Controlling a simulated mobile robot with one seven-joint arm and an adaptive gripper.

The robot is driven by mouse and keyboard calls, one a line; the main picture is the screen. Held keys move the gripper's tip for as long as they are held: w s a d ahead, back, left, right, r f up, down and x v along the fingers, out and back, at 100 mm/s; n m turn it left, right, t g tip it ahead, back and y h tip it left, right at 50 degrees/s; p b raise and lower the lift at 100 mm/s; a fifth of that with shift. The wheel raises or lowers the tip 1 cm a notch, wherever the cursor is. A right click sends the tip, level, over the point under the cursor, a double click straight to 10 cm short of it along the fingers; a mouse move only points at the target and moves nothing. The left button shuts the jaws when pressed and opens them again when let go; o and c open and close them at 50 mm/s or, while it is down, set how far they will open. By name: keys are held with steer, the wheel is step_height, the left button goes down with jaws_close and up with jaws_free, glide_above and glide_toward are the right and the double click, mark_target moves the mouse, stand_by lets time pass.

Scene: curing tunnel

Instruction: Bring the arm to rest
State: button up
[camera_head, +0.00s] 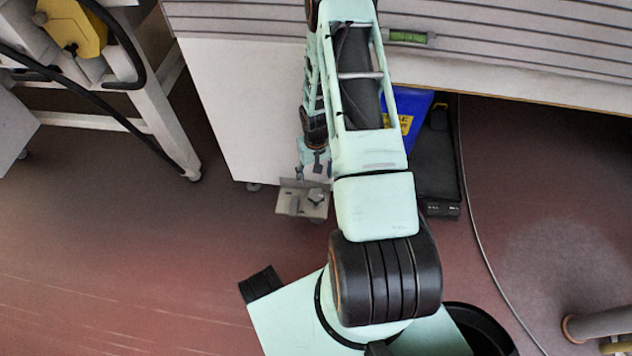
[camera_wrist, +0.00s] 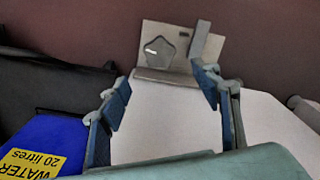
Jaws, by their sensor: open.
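My arm (camera_head: 370,150) reaches out from my base towards the top of the head view, folding down beside the white cabinet. My gripper (camera_head: 318,165) is low at the cabinet's front, partly hidden by the arm. In the wrist view my gripper (camera_wrist: 164,88) shows two blue fingers well apart, with nothing held between them. A small grey metal plate (camera_head: 292,204) with a five-sided piece and a bar on it lies past the fingertips; this plate also shows in the wrist view (camera_wrist: 214,57). I cannot tell whether the fingers touch anything.
The white cabinet (camera_head: 235,100) stands close to my gripper. A blue water container (camera_head: 413,108) and a black case (camera_head: 437,165) sit right of the arm. A green level (camera_head: 408,37) lies on the slatted top. A cable (camera_head: 475,215) crosses the floor. Floor at left is open.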

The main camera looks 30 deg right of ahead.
steer(key=shift+r, duration=0.75)
